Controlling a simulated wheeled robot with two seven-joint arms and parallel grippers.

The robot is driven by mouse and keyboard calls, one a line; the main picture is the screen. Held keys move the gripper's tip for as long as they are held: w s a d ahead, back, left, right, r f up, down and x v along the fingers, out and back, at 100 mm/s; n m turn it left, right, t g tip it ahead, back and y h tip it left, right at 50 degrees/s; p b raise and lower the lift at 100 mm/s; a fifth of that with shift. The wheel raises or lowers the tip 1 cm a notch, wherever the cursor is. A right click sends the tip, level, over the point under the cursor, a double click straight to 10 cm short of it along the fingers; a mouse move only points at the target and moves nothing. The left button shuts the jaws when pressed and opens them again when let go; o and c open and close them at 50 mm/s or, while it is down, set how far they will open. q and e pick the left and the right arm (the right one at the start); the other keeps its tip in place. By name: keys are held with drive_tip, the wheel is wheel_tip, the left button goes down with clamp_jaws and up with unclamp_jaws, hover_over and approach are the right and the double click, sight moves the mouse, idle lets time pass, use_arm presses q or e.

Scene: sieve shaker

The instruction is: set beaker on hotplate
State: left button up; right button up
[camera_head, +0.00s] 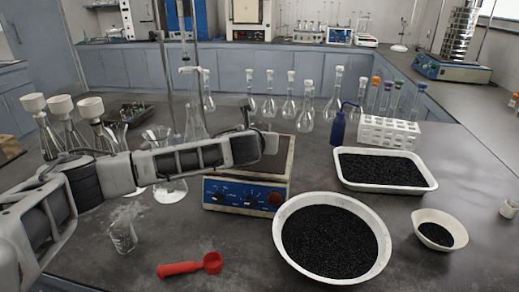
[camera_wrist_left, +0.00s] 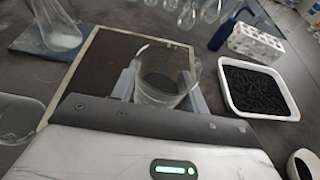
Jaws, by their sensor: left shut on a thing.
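The hotplate (camera_head: 240,197) is a blue box with knobs on its front and a dark flat top, in the middle of the bench. My left gripper (camera_head: 268,143) is over its top, coming in from the left. In the left wrist view the gripper (camera_wrist_left: 160,90) is shut on a clear glass beaker (camera_wrist_left: 163,72), which appears in front of the dark hotplate top (camera_wrist_left: 105,65). I cannot tell whether the beaker touches the plate. In the head view my gripper and arm hide most of the held beaker. My right gripper is not in view.
A small glass beaker (camera_head: 122,238) and a red scoop (camera_head: 190,266) lie front left. A large bowl of black grains (camera_head: 281,232) stands right of the hotplate, with a white tray (camera_head: 432,184) and tube rack (camera_head: 388,133) beyond. Flasks (camera_head: 305,115) stand behind.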

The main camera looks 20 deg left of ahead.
use_arm(q)
drive_tip(key=shift+w+a+f, duration=0.1)
drive_tip(key=shift+w+f, duration=0.05)
drive_tip(key=shift+f, duration=1.55)
drive_tip(key=o, duration=1)
drive_tip(key=shift+f, duration=0.15)
drive_tip(key=shift+o, duration=0.2)
drive_tip(key=shift+r, duration=0.2)
drive_tip(key=v, duration=1.2)
drive_tip(key=shift+f, duration=0.2)
